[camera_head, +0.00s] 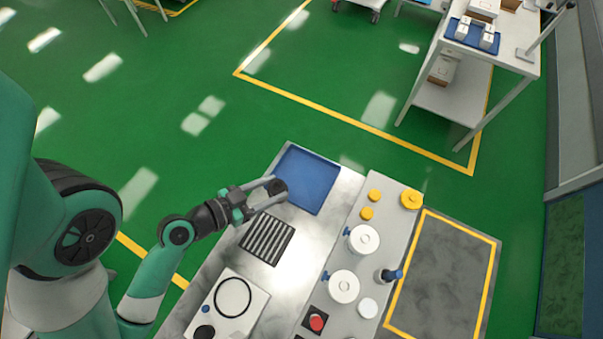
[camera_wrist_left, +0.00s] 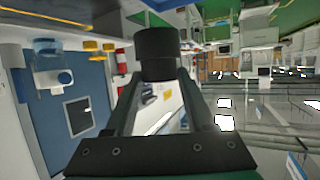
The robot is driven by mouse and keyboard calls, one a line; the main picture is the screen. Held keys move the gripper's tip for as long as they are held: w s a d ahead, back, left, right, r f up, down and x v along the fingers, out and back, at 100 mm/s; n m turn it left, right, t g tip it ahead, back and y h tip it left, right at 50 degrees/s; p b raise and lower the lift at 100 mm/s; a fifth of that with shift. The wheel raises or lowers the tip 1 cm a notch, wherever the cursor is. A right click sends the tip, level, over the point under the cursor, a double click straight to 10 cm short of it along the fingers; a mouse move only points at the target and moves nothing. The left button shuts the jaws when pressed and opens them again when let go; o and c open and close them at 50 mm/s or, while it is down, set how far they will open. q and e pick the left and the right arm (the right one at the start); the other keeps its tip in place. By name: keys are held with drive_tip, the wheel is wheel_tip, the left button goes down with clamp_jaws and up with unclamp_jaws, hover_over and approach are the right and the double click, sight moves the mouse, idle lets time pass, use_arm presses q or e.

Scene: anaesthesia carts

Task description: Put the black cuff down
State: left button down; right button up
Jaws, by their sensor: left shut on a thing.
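The black cuff (camera_head: 278,187) is a short dark cylinder. It sits between the fingertips of my left gripper (camera_head: 273,190), which is shut on it. In the head view it shows at the left edge of the blue tray (camera_head: 313,181); I cannot tell how high it is above the surface. In the left wrist view the cuff (camera_wrist_left: 158,50) is at the tips of the two fingers of the left gripper (camera_wrist_left: 160,78). My right gripper is not in view.
The metal cart top (camera_head: 312,236) carries a black ribbed pad (camera_head: 267,239) and a white device with a black ring (camera_head: 228,305). To the right are white canisters (camera_head: 363,240), yellow knobs (camera_head: 411,199) and a red button (camera_head: 316,322). The blue tray looks empty.

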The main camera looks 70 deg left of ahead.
sight(282, 185)
use_arm(q)
drive_tip(key=shift+s+a+f+b, duration=0.2)
drive_tip(key=shift+s+f+b, duration=0.2)
drive_tip(key=shift+f, duration=0.25)
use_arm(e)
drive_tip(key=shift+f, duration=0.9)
